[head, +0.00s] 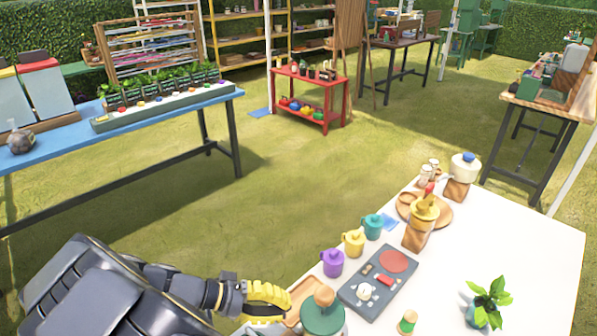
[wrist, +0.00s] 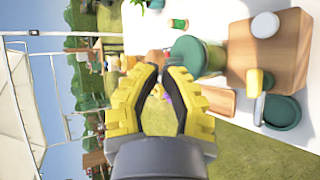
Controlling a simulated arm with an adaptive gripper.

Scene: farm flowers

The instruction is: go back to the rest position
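My gripper (head: 268,299) is in the lower middle of the head view, at the near left edge of the white table (head: 535,240). In the wrist view its yellow ribbed fingers (wrist: 161,72) with dark pads lean in until their tips nearly meet. Nothing is held between them; grass and a small purple shape show through the gap behind them. In the head view the far finger is mostly hidden by the near one.
The white table holds a green-lidded jar (head: 323,318) near my gripper, purple (head: 332,263), yellow (head: 353,243) and teal (head: 372,227) mugs, a grey tray (head: 362,308) and a plant (head: 491,300). A blue table (head: 150,128) stands left. Open grass (head: 270,200) lies between.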

